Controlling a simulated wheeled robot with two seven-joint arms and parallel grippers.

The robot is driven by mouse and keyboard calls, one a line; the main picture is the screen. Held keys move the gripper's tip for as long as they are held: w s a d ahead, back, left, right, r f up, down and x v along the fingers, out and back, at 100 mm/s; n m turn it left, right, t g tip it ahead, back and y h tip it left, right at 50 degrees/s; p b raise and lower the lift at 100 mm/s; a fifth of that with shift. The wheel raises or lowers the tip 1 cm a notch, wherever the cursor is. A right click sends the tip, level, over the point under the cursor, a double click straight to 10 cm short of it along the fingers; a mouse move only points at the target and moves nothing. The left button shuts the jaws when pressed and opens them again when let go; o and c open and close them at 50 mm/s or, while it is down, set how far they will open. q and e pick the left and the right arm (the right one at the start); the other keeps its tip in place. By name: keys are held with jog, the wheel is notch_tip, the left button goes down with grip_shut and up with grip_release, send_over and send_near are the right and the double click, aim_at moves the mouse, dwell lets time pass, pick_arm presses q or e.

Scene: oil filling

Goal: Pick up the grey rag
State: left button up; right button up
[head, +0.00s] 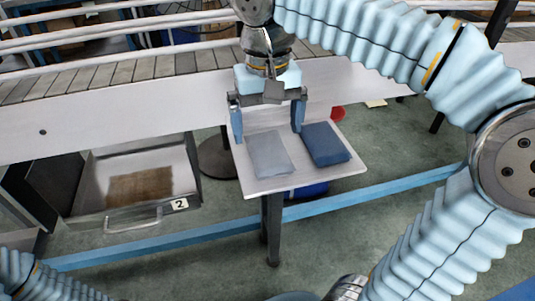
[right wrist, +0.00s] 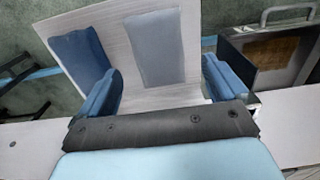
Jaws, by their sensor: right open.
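The grey rag (head: 270,155) lies folded flat on a small white table (head: 262,186), left of a folded dark blue cloth (head: 326,144). My right gripper (head: 268,122) is open and empty, fingers pointing down, above the far part of the small table. In the head view the rag lies just in front of it. In the right wrist view, the grey rag (right wrist: 155,48) shows beyond and between the two spread blue fingers (right wrist: 158,90), apart from them. The dark blue cloth (right wrist: 80,55) is beside the left finger there. My left gripper is out of view.
An open drawer (head: 135,160) marked 2, with a brown patch inside, stands left of the small table. A white ledge and a conveyor (head: 110,75) run behind.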

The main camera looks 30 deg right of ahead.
aim_at(268, 149)
notch_tip(268, 149, down, 5)
jog(key=shift+w+d+f+b, duration=0.15)
jog(key=shift+f+b, duration=0.05)
jog(key=shift+b, duration=0.1)
jog(key=shift+c, duration=0.3)
jog(key=c, duration=1)
jog(key=shift+r, duration=0.1)
jog(key=shift+c, duration=0.2)
